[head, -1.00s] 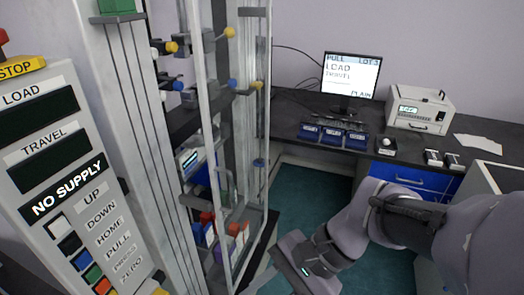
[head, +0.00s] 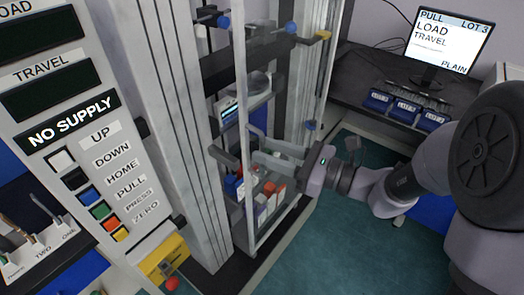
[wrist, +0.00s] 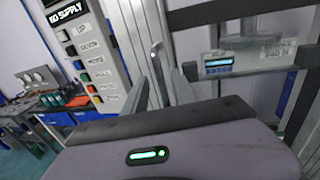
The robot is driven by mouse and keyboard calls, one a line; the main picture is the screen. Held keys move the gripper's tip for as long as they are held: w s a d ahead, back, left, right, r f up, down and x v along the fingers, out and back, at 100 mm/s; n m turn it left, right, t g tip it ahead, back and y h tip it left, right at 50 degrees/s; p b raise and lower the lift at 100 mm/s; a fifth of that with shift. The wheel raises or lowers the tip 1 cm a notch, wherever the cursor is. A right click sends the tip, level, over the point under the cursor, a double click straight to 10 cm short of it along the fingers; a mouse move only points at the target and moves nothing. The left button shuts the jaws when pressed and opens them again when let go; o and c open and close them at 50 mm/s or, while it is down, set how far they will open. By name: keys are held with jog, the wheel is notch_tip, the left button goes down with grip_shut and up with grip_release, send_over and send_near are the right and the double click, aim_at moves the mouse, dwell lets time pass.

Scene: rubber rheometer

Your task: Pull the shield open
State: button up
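The shield (head: 244,110) is a tall clear panel in a pale upright frame on the front of the test machine. It stands across the machine's opening in the head view, with small grey handle parts at mid height. My gripper (head: 256,146) is at the shield's near upright, its fingers pointing left at handle height. In the wrist view my gripper (wrist: 158,82) has its two fingers apart, with a pale upright strip showing between or behind them. I cannot tell whether the fingers touch the handle.
The control panel (head: 85,130) with NO SUPPLY and coloured buttons stands at the left. Red, white and blue containers (head: 268,190) stand behind the shield. A bench with a monitor (head: 443,42) and blue bins (head: 405,108) is at the back right. Green floor is clear in front.

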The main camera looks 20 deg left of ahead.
jog(key=shift+w+a, duration=0.25)
jog(key=shift+a, duration=0.8)
grip_shut()
dwell(0.6)
